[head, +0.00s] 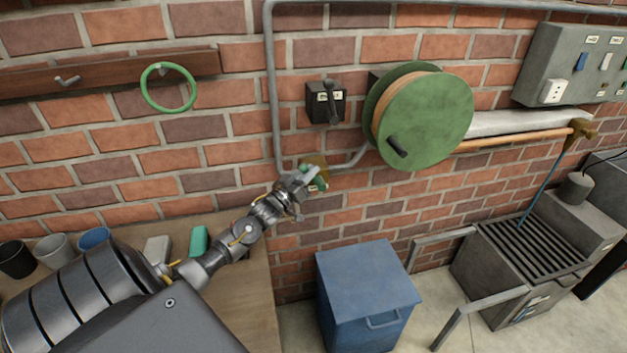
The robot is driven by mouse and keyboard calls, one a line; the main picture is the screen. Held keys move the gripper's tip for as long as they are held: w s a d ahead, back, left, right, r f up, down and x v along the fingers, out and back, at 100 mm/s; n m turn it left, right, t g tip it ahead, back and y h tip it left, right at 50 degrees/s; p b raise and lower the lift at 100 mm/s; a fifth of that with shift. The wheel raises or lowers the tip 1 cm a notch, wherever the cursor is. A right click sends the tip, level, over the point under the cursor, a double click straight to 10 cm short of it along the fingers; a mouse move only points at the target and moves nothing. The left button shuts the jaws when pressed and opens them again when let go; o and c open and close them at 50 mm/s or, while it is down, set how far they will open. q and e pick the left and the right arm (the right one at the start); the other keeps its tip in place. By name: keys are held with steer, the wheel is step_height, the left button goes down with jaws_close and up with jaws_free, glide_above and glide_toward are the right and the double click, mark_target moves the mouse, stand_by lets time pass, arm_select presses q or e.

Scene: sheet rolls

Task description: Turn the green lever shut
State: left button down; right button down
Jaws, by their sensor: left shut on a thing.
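The green lever (319,184) sits on a small brass-coloured valve (317,163) at the lower end of the grey pipe on the brick wall. My left gripper (309,180) reaches up from the lower left and is shut on the green lever. The fingers and the wrist cover much of the lever, so its exact angle is hard to tell. My right gripper is not in view.
A green hose reel (425,120) hangs right of the valve, with a black switch box (325,103) above. A blue bin (366,285) stands below.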

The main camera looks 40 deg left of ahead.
arm_select(q)
steer(key=shift+s+a+f+n+t+y+b, duration=0.2)
steer(key=shift+s+f+n+t+y+b, duration=0.15)
steer(key=shift+f+n+t+b, duration=0.45)
steer(key=shift+s+a+r+b, duration=0.1)
steer(key=shift+r+b, duration=0.2)
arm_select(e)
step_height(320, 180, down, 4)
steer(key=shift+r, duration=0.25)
arm_select(q)
steer(key=c, duration=1.4)
jaws_free()
steer(key=shift+s, duration=0.1)
